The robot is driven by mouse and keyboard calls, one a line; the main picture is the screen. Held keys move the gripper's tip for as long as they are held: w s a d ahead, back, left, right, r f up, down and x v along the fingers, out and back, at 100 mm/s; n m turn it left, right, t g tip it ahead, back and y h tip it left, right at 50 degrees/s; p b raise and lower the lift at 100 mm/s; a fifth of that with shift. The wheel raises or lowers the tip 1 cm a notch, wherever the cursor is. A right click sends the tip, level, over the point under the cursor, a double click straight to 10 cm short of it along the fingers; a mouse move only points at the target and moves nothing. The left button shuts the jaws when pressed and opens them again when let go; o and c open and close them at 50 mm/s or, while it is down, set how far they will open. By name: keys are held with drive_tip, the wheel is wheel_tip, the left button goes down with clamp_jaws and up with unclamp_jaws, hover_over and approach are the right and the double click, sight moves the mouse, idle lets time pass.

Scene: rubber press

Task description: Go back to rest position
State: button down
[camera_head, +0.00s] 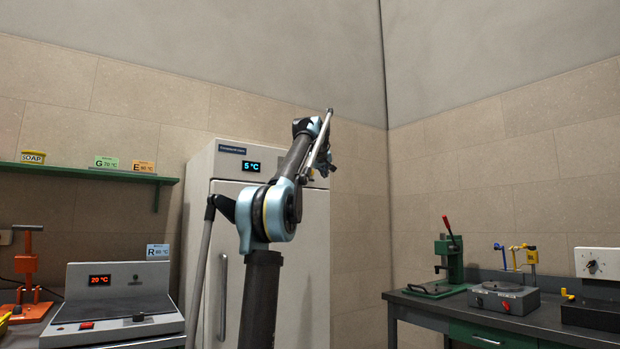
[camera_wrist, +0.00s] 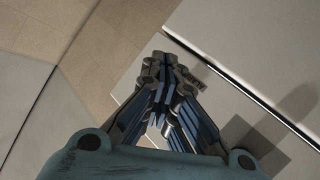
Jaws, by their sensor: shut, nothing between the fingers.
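My gripper (camera_wrist: 165,72) is shut and empty in the wrist view, its fingers together. Behind it in that view are the tiled wall and pale flat panels. In the head view my arm rises in front of the fridge, bent at the elbow, with its wrist end raised near the fridge's top right. The gripper's fingertips cannot be made out clearly there.
The white fridge (camera_head: 199,250) reads 5 °C and stands behind my arm. A grey heating unit (camera_head: 117,293) reading 20 °C is at left, below a green shelf (camera_head: 60,169). At right a bench (camera_head: 410,297) bears a green press (camera_head: 449,262) and a grey device (camera_head: 503,298).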

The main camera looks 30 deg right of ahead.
idle(0.4)
drive_tip(key=a+f+n+g+y, duration=0.1)
drive_tip(key=a+f+y, duration=0.4)
drive_tip(key=a+f, duration=1.3)
drive_tip(key=s+a+f+g+y, duration=0.1)
drive_tip(key=s+a+f, duration=0.3)
drive_tip(key=a+f, duration=0.45)
drive_tip(key=s+a+f+g+y, duration=0.1)
drive_tip(key=s+a+f, duration=0.4)
drive_tip(key=a+f, duration=0.3)
drive_tip(key=s+a+f+g, duration=0.2)
drive_tip(key=s+a+f, duration=0.3)
drive_tip(key=s+f, duration=0.5)
drive_tip(key=s+a+f+n+g+y, duration=0.1)
drive_tip(key=s+a+f, duration=0.5)
drive_tip(key=f, duration=1.1)
drive_tip(key=s+a+f+g+y, duration=0.1)
drive_tip(key=s+a+f+g, duration=0.2)
drive_tip(key=s+f, duration=1.1)
drive_tip(key=a, duration=0.3)
drive_tip(key=shift+s, duration=0.3)
drive_tip(key=shift+a, duration=0.1)
